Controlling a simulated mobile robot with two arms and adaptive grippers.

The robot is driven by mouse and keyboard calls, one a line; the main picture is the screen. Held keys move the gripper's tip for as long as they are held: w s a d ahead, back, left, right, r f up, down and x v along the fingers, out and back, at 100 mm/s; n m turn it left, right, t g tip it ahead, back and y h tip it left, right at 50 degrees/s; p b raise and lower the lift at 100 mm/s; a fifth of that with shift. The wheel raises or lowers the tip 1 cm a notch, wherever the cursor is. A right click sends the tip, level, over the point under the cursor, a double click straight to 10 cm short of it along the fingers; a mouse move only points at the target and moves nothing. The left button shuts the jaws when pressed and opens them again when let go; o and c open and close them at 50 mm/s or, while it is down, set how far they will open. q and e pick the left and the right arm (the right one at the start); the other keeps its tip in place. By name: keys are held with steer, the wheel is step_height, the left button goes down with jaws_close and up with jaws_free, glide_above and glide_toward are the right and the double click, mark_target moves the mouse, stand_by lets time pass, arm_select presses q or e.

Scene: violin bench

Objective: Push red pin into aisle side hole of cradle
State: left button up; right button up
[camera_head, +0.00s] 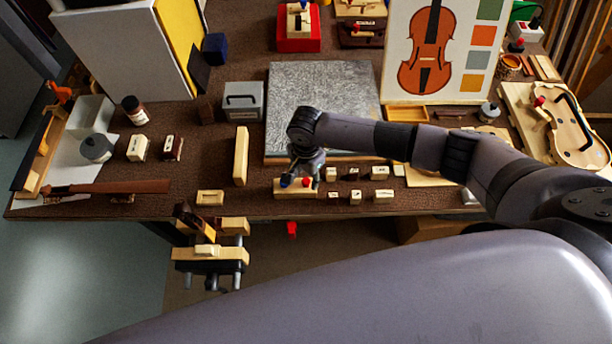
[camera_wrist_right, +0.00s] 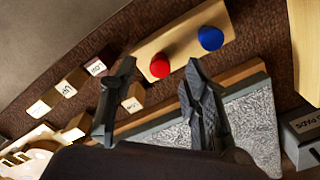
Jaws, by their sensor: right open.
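A red pin (camera_head: 306,182) and a blue pin (camera_head: 285,181) stand upright in a pale wooden block (camera_head: 296,195) near the bench's front edge. My right gripper (camera_head: 305,171) points down just above this block. In the right wrist view, its two fingers are apart, and the red pin (camera_wrist_right: 160,68) shows between the fingertips. The blue pin (camera_wrist_right: 210,38) lies outside the fingers, beyond the right-hand one. I cannot tell whether any finger touches the red pin. No cradle can be picked out for certain; a wooden clamped fixture (camera_head: 210,253) sits at the front edge. My left gripper is not in view.
Several small labelled blocks (camera_head: 355,196) stand just right of the pin block. A grey stone slab (camera_head: 330,90) lies behind it. A violin picture board (camera_head: 435,60) stands at the back.

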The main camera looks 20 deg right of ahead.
steer(key=shift+f, duration=1.25)
steer(key=shift+c, duration=0.3)
jaws_close()
